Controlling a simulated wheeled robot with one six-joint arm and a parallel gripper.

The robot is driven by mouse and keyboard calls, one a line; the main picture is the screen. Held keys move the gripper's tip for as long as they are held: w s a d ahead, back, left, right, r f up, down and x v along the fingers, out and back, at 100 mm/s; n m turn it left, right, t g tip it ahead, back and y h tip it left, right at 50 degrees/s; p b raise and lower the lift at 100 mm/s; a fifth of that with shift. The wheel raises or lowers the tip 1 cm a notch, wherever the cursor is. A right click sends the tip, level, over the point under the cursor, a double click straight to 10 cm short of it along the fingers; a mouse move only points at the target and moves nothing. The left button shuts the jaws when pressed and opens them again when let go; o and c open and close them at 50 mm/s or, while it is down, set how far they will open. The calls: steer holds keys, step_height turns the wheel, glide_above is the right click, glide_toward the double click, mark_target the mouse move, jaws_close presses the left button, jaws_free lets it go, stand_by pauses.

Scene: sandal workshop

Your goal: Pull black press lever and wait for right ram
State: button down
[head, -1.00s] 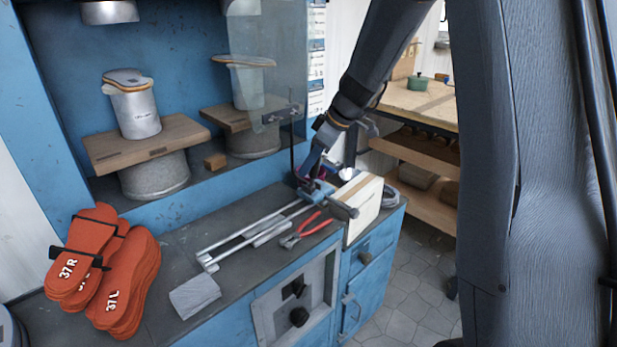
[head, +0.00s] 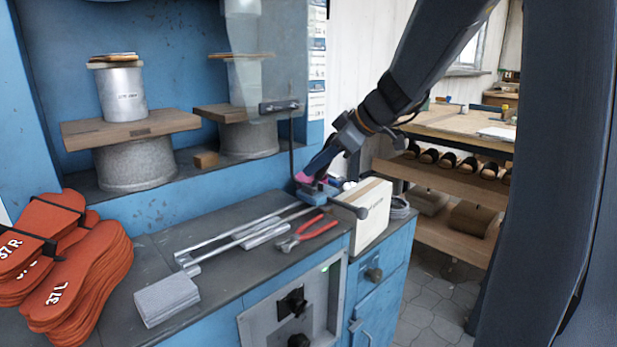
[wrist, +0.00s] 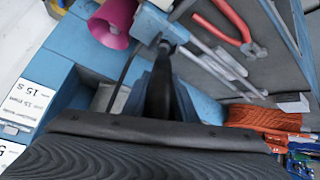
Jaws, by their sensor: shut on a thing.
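The right ram (head: 243,8) shows partly at the top, above and apart from the right last, behind a clear guard. A thin black rod (head: 291,150) drops from a grey bracket beside the guard. My gripper (head: 316,168) is low at the right end of the bench. In the wrist view, my gripper (wrist: 161,98) is shut on a dark, upright piece, apparently the black press lever (wrist: 160,85). Its lower part is hidden.
A pale box (head: 370,212) stands close to my gripper. A pink cup (wrist: 112,22) is beside it. Shelves stand behind.

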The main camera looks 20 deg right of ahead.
steer(key=shift+s+d+f+t+b, duration=0.15)
steer(key=shift+s+t+b, duration=0.2)
steer(key=shift+b, duration=1.2)
steer(key=c, duration=1.4)
jaws_free()
steer(key=shift+c, duration=0.2)
steer(key=v, duration=0.7)
steer(key=shift+s+d+r, duration=0.2)
steer(key=shift+d+r, duration=0.05)
steer(key=shift+d, duration=0.05)
steer(key=shift+r, duration=0.1)
